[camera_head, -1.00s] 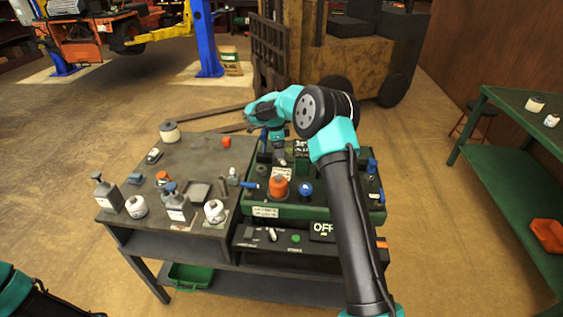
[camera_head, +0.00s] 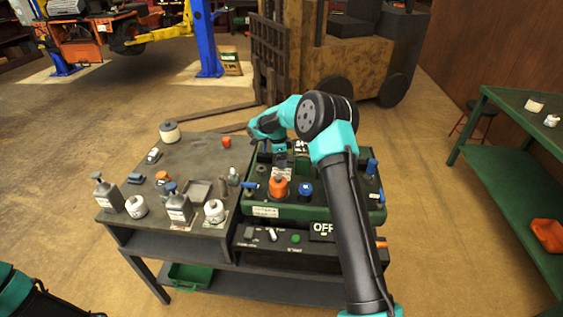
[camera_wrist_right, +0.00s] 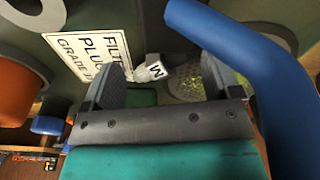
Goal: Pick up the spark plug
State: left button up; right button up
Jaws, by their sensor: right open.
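In the right wrist view a small white piece with a dark mark (camera_wrist_right: 151,72) shows between my fingers, beside a printed label; it looks like the spark plug, though I cannot be sure. My right gripper (camera_wrist_right: 165,75) is open, with a finger on either side of that piece and no visible grip on it. In the head view my right gripper (camera_head: 281,161) points down over the back of the green tray (camera_head: 265,211), and the piece under it cannot be made out. Only a bit of my left arm shows at the lower left; its gripper is out of view.
An orange-topped container (camera_head: 279,187) and a blue-capped item (camera_head: 305,190) stand in front of my right gripper. A thick blue bar (camera_wrist_right: 225,60) passes close by the right finger. Bottles and small parts crowd the grey table (camera_head: 205,150) to the left.

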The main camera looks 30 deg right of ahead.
jog(key=c, duration=0.9)
jog(key=shift+r, duration=5)
